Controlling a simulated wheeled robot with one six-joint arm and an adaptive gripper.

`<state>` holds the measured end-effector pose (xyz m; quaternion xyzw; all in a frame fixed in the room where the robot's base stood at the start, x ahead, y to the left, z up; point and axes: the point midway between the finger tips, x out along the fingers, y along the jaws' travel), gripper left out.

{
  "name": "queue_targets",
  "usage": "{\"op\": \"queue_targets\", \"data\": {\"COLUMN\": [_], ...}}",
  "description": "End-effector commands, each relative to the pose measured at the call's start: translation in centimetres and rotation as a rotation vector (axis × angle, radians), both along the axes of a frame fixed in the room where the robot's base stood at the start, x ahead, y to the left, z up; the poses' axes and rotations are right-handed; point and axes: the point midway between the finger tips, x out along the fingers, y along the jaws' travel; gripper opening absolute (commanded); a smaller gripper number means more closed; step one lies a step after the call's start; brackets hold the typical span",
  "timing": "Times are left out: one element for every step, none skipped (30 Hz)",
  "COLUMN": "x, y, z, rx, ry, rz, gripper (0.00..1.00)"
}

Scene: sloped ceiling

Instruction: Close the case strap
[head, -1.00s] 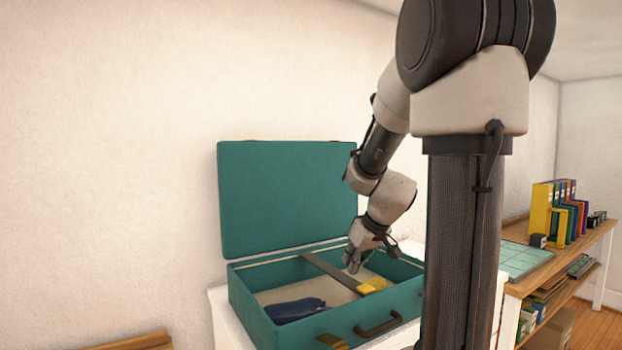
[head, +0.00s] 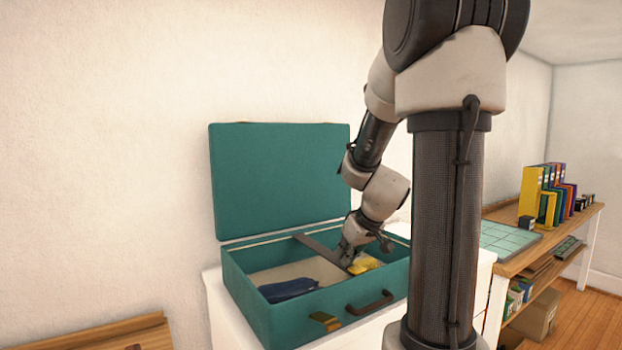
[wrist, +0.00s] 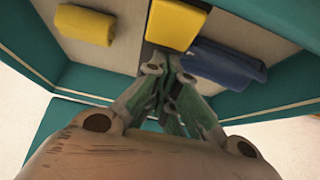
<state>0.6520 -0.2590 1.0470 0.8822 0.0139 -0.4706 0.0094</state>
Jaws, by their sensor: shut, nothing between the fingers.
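The teal case (head: 290,312) stands open with its lid (head: 280,180) raised. The grey strap (head: 318,248) runs from the back edge across the inside. My gripper (head: 350,258) is low over the open case at the strap, its fingers shut with nothing between them. In the wrist view the shut fingers (wrist: 168,95) point at a bright yellow block (wrist: 178,22) on the dark strap. Whether they touch the strap I cannot tell. A brass-coloured clasp (head: 325,320) is on the case's front wall, left of the dark handle (head: 370,302).
A blue folded item (head: 288,290) lies in the case, also in the wrist view (wrist: 225,63). A second yellow item (wrist: 85,23) lies on the other side of the strap. The case stands on a white cabinet (head: 222,320). A wooden shelf (head: 525,270) with binders is at right.

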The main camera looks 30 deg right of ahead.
Motion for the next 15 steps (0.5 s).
{"op": "queue_targets", "data": {"x": [-0.7,-0.9,-1.2,-1.6,-1.9,-2.3,-2.7,-3.1,-3.6,-3.9,-4.3,-4.7,-5.0,-5.3,-5.7], "y": [0.2,0.1,0.1,0.1,0.1,0.1,0.0,0.0,0.0,-0.1,0.0,-0.1,-0.1,-0.1,-0.1], "z": [-0.2,0.1,0.7,1.2,1.8,2.6,3.3,3.9,4.7,5.3,5.9,6.6,7.1,7.6,8.1], "rx": [0.007,0.008,0.005,0.004,0.003,0.002,0.001,0.001,0.000,0.000,-0.001,-0.002,-0.001,-0.002,-0.002], "ry": [0.015,0.014,0.012,0.011,0.009,0.007,0.004,0.005,0.002,0.001,0.002,-0.001,0.000,-0.001,-0.001], "rz": [0.001,0.001,0.001,0.002,0.000,0.002,0.000,0.001,-0.001,-0.001,-0.001,-0.001,-0.001,-0.001,-0.002], "gripper": [0.00,0.00,0.00,0.00,0.00,0.00,0.00,0.00,0.00,0.00,0.00,0.00,0.00,0.00,0.00]}}
